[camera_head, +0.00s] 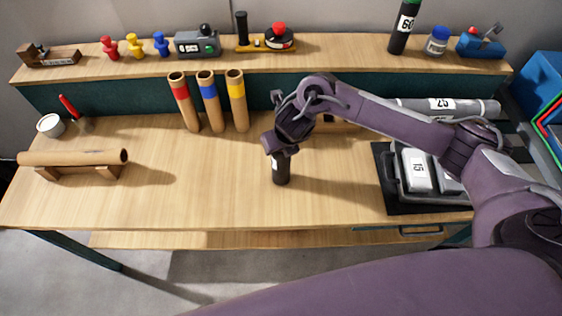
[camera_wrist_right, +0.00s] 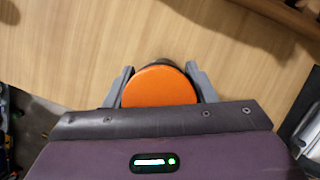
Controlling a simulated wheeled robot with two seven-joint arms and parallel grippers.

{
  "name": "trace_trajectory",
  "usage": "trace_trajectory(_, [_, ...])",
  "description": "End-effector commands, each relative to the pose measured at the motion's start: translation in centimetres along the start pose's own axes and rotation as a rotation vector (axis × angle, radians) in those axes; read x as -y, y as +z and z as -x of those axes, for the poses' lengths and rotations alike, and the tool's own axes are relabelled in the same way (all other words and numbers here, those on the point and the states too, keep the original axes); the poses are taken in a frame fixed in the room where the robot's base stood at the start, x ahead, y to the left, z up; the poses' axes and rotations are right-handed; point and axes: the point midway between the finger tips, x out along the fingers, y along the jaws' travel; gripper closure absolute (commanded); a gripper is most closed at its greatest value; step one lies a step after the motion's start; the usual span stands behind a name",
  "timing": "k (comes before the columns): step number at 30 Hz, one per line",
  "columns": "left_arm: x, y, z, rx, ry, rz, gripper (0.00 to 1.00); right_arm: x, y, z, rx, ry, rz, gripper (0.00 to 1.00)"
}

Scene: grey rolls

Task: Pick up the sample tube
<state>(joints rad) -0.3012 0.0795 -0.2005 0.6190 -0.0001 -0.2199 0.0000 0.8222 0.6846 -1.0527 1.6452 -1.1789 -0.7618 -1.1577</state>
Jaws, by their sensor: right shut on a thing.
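The sample tube (camera_head: 281,170) is a dark upright cylinder with a pale label patch near the middle of the desk. Its round orange top (camera_wrist_right: 158,87) shows in the right wrist view between the two grey fingers. My right gripper (camera_head: 279,150) comes down over the tube's upper part and is shut on it. The gripper hides the tube's top in the head view. The base is at or close to the desk top; I cannot tell whether it touches. My left gripper is not in view.
Three cardboard tubes (camera_head: 207,103) with red, blue and yellow bands stand behind left. A brown roll (camera_head: 75,158) lies on a stand at left. A black tray (camera_head: 397,200) with labelled grey blocks sits at right. A raised shelf (camera_head: 340,62) runs along the back. The desk's front middle is clear.

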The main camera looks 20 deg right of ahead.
Motion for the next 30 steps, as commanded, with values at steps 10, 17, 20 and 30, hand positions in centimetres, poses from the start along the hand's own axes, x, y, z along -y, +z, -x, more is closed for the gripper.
trace_trajectory(10, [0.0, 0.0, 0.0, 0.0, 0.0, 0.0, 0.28, 0.0, 0.1, 0.2, 0.002, 0.0, 0.0, 0.87])
trace_trajectory(17, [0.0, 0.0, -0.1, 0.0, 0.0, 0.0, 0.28, -0.1, 1.0, 1.9, 0.005, 0.002, 0.001, 0.87])
trace_trajectory(20, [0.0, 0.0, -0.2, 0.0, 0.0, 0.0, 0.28, -0.1, 1.7, 3.6, 0.007, 0.003, 0.002, 0.87])
trace_trajectory(30, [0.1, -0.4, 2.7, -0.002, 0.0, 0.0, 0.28, 0.1, 5.5, 12.7, 0.01, -0.004, 0.004, 0.87])
